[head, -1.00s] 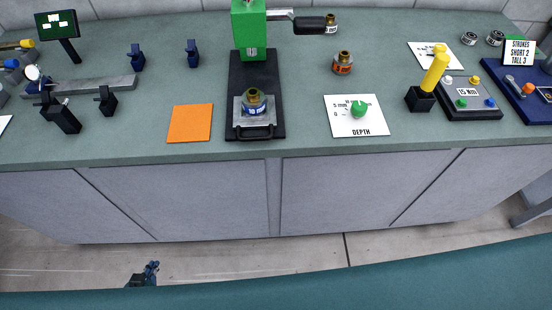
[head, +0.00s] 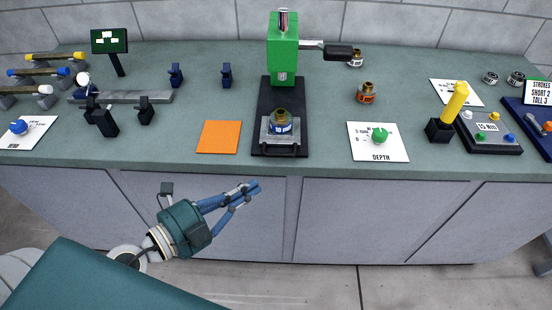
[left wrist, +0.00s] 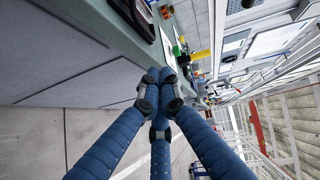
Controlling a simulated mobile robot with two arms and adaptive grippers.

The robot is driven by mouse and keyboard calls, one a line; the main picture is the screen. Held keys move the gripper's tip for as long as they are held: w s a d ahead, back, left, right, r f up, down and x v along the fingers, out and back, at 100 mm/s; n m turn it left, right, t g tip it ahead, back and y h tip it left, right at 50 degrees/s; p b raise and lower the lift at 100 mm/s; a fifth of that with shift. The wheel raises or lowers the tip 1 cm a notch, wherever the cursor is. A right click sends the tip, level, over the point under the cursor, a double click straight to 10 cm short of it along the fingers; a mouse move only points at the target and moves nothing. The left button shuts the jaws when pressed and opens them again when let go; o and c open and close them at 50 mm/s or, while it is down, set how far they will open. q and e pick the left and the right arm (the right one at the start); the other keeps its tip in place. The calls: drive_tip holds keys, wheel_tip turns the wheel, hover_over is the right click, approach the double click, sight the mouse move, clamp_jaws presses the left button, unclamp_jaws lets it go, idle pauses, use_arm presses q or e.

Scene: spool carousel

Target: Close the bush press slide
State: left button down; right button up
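The bush press has a green body (head: 283,48) on a black base (head: 275,92) at the bench's middle. Its grey slide (head: 266,134), with a dark bar handle (head: 279,151), sits at the front end of the base, clear of the green head. A brass-topped bush with a blue band (head: 281,122) stands upright on the slide. My left gripper (head: 254,188) is in front of the bench, below the slide handle and apart from it. Its fingertips are together and empty; they also meet in the left wrist view (left wrist: 159,88). My right gripper is out of view.
An orange mat (head: 219,137) lies left of the press. A white depth card with a green knob (head: 377,142) lies right, and an orange-banded bush (head: 367,93) stands behind it. The press lever (head: 339,51) points right. The bench front edge lies between gripper and slide.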

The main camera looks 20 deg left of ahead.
sight(270, 124)
use_arm(q)
drive_tip(key=x, duration=0.3)
drive_tip(key=a+p+x, duration=0.1)
drive_tip(key=x, duration=0.2)
drive_tip(key=w+p+x, duration=0.1)
drive_tip(key=x, duration=0.2)
drive_tip(key=shift+w+a+f, duration=0.2)
drive_tip(key=shift+a, duration=0.05)
drive_tip(key=shift+w+a+f, duration=0.1)
drive_tip(key=shift+w+a, duration=0.1)
drive_tip(key=shift+w, duration=0.25)
drive_tip(key=w+a, duration=0.1)
drive_tip(key=w, duration=0.3)
drive_tip(key=w+a, duration=0.1)
drive_tip(key=w, duration=0.4)
drive_tip(key=w+a, duration=0.2)
drive_tip(key=w, duration=0.2)
drive_tip(key=shift+w, duration=0.6)
drive_tip(key=shift+a, duration=0.1)
